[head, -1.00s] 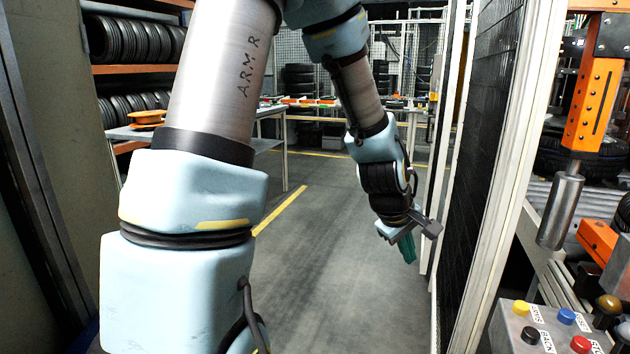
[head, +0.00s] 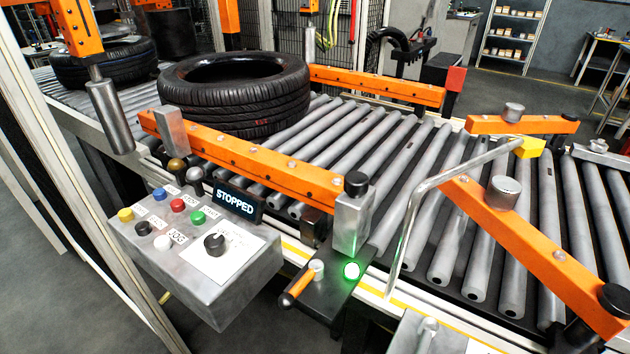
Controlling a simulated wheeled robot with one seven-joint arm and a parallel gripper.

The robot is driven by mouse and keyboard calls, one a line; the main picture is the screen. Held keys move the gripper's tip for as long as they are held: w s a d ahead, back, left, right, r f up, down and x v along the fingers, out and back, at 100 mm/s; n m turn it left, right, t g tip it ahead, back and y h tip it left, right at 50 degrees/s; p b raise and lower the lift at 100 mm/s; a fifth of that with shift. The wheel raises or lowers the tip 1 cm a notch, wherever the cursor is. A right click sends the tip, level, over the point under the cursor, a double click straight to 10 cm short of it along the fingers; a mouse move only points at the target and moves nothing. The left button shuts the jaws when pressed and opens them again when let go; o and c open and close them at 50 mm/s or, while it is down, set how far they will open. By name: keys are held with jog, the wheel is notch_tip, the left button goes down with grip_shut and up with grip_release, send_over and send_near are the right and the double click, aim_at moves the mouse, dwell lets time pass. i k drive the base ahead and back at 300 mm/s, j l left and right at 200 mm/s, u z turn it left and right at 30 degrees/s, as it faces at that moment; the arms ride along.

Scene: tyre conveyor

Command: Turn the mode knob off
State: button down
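A round black knob (head: 214,243) sits on a white label plate at the right end of the grey control box (head: 225,284). It looks like the mode knob. I cannot read its label or make out which way it points. A small display (head: 237,199) behind it reads STOPPED. My gripper is outside the current head view, so its state and its distance from the knob do not show.
Several coloured push buttons (head: 178,205) crowd the box left of the knob. An orange-handled lever (head: 301,283) and a lit green button (head: 351,271) stand right of it. A tyre (head: 234,94) lies on the roller conveyor (head: 455,190) behind. A bent metal rail (head: 407,226) rises at right.

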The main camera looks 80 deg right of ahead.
aim_at(215, 244)
jog(key=z, duration=3.4)
jog(key=u, duration=1.95)
jog(key=k+l+u, duration=0.1)
jog(key=l+u, duration=0.25)
jog(key=k+l+u, duration=0.1)
jog(key=u, duration=0.2)
jog(key=k+l+u, duration=0.2)
jog(key=u, duration=0.15)
